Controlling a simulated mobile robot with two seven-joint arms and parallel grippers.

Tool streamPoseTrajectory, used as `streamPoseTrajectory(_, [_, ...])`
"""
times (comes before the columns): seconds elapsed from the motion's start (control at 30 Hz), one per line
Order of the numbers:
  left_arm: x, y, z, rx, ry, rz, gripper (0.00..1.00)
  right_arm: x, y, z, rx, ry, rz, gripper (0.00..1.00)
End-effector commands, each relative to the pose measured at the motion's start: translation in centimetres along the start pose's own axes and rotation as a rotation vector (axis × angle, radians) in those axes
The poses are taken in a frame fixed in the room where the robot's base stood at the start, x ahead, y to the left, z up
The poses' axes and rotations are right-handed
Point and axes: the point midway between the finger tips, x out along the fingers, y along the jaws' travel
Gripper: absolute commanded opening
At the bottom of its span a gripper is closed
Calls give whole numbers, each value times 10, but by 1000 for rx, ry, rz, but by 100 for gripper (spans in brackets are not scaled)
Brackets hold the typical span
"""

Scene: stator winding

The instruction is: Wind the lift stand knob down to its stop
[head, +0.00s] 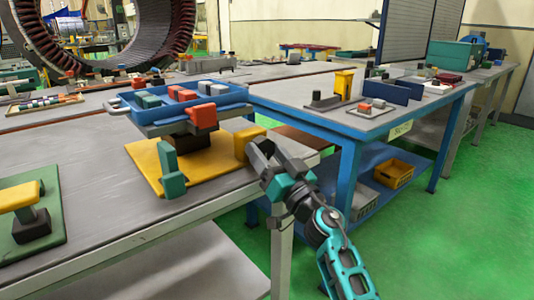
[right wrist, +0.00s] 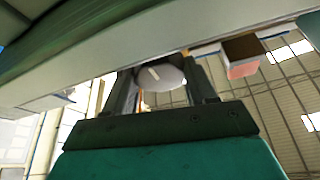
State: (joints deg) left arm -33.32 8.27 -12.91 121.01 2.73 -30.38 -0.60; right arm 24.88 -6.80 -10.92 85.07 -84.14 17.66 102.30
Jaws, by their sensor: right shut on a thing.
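The lift stand has a yellow base plate (head: 205,182), a dark middle block (head: 193,139) and a blue tray (head: 146,114) on top. A yellow block (head: 248,145) stands at the right end of the base. My right gripper (head: 262,153) is at the right side of this block, and its fingers hide the knob in the head view. In the right wrist view, a grey round knob (right wrist: 163,78) with a pale mark sits between the two fingers of my right gripper (right wrist: 165,88), which is shut on it. My left gripper is not in view.
Small red, teal and grey blocks lie in the tray. A teal block (head: 171,170) stands at the base's front edge. A green board (head: 36,243) with a yellow-topped piece lies at left. A blue bench (head: 345,132) stands behind my right arm. The front tabletop between is clear.

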Motion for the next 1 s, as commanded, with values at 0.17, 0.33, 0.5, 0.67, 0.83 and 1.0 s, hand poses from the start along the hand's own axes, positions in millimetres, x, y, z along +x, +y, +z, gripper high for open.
streamPoseTrajectory(0.17, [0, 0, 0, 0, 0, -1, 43, 0, 0, 0, -13, -1, -6, 26])
streamPoseTrajectory(0.33, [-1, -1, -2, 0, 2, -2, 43, 0, 1, -1, -73, -1, -31, 26])
streamPoseTrajectory(0.5, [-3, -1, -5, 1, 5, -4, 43, 0, 1, -1, -177, -2, -74, 26])
streamPoseTrajectory(0.67, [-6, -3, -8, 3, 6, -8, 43, 1, 2, -2, -292, -2, -121, 26])
streamPoseTrajectory(0.83, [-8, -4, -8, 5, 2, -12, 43, 0, 2, -2, -403, -2, -166, 26])
streamPoseTrajectory(1.0, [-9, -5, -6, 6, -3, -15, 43, 1, 2, -2, -490, -1, -202, 26])
